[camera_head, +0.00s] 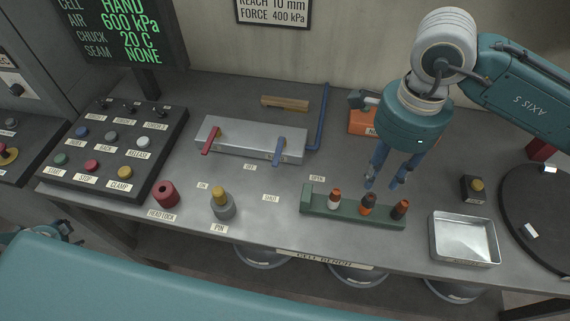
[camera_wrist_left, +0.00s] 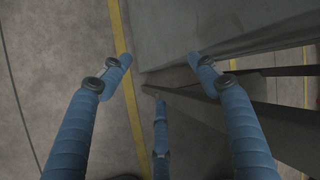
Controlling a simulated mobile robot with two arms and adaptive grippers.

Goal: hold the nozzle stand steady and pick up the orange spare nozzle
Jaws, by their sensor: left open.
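The green nozzle stand (camera_head: 317,206) is on the bench, right of centre near the front edge. My left gripper (camera_head: 62,230) is at the far left edge, low beside the bench.
An orange box (camera_head: 361,122) is behind my right gripper. The pin (camera_head: 222,204) and red head lock (camera_head: 166,195) are at left.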

